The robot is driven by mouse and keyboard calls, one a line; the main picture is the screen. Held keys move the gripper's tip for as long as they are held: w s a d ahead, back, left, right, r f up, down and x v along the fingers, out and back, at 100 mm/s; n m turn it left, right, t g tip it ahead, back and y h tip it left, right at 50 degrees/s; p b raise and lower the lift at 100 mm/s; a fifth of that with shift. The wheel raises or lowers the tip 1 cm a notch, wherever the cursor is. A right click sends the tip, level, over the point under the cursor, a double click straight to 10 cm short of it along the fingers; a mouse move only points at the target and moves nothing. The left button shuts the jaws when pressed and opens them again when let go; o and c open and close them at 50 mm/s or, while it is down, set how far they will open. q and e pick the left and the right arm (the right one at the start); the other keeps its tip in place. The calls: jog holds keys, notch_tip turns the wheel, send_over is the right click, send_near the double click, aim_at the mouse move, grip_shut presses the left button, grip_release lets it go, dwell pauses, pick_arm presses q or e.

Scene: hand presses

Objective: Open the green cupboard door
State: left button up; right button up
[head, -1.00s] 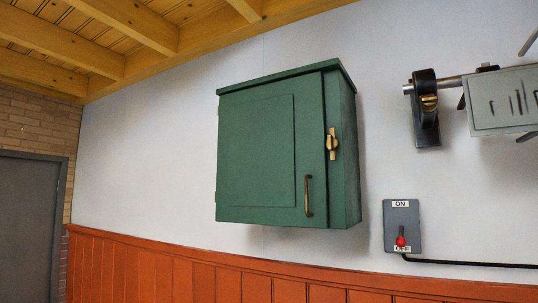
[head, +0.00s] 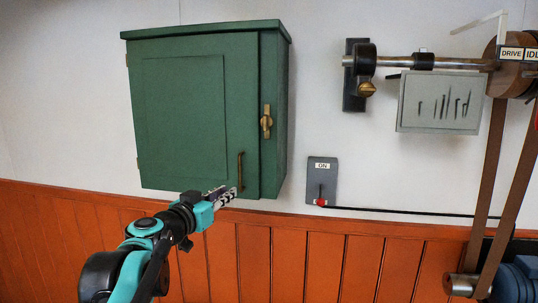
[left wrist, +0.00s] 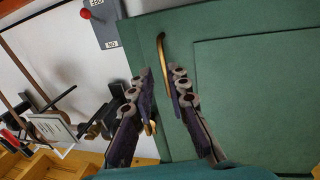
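The green cupboard (head: 190,110) hangs on the white wall, and its door (head: 182,105) looks shut. A brass pull handle (head: 240,172) is upright at the door's lower right. A brass catch (head: 266,122) sits higher, by the door's right edge. My left gripper (head: 226,197) is at the handle's lower end in the head view. In the left wrist view my left gripper (left wrist: 162,83) is open, its fingers apart, with the handle (left wrist: 162,48) in line with the gap between them. I cannot tell whether they touch it. My right gripper is not in view.
A grey ON/OFF switch box (head: 322,180) with a red knob is right of the cupboard. Orange panelling (head: 330,255) runs below. The wall beside the cupboard's left is clear.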

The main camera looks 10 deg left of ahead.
aim_at(240, 174)
pick_arm(q)
jog(key=w, duration=0.3)
jog(key=w+d+r+p, duration=0.1)
jog(key=w, duration=0.2)
jog(key=w+d+r, duration=0.1)
jog(key=w, duration=0.1)
jog(key=shift+w+r, duration=0.25)
jog(key=shift+w, duration=0.15)
grip_shut()
